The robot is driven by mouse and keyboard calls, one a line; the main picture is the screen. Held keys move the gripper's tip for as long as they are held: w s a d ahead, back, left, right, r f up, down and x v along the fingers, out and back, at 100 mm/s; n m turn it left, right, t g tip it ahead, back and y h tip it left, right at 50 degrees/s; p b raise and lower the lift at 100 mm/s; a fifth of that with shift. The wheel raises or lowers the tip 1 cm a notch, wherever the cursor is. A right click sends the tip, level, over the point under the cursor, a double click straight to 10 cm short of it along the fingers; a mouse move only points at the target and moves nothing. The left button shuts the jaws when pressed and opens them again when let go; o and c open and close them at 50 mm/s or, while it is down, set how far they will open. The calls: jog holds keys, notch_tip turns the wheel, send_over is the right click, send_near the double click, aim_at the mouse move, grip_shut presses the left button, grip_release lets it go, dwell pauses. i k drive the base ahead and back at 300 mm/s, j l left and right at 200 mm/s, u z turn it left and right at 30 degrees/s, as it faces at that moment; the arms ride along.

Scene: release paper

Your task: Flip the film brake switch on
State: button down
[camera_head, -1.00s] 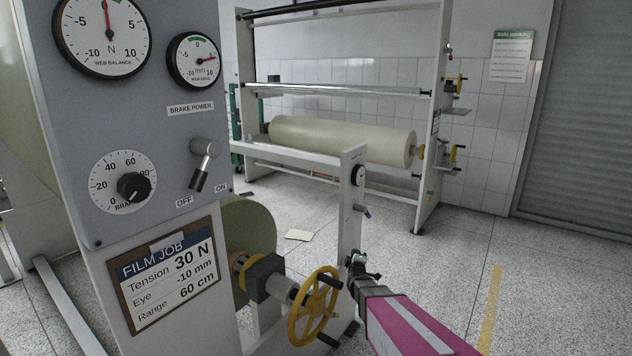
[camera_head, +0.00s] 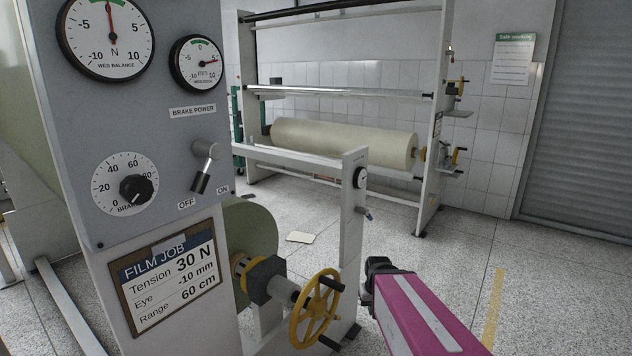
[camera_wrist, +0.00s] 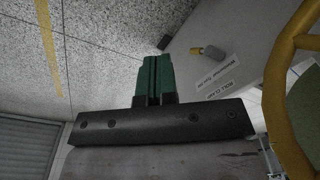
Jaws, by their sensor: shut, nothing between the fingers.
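The brake power switch (camera_head: 203,165) is a grey lever with a dark tip on the grey panel at the left of the head view. Its lever hangs down and slightly left, toward the OFF label (camera_head: 186,204); the ON label (camera_head: 222,189) is to its right. The switch is not in the wrist view. My gripper (camera_wrist: 153,72) shows green fingers pressed together and empty in the wrist view. In the head view my magenta arm is at the lower right, well away from the switch; the fingertips are hidden there.
A yellow handwheel (camera_head: 298,325) stands between the panel and my arm and is close at the right in the wrist view. A white post (camera_head: 352,225) rises behind it. A small lever (camera_wrist: 213,52) sits beside labels on a pale surface. Open floor lies right.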

aim_at(212, 151)
jog(key=k, duration=0.6)
jog(key=l+u, duration=0.1)
jog(key=u, duration=1.5)
jog(key=i+l+u, duration=0.2)
jog(key=l, duration=0.15)
jog(key=i+l+u, duration=0.2)
jog(key=l, duration=0.15)
jog(key=k, duration=0.1)
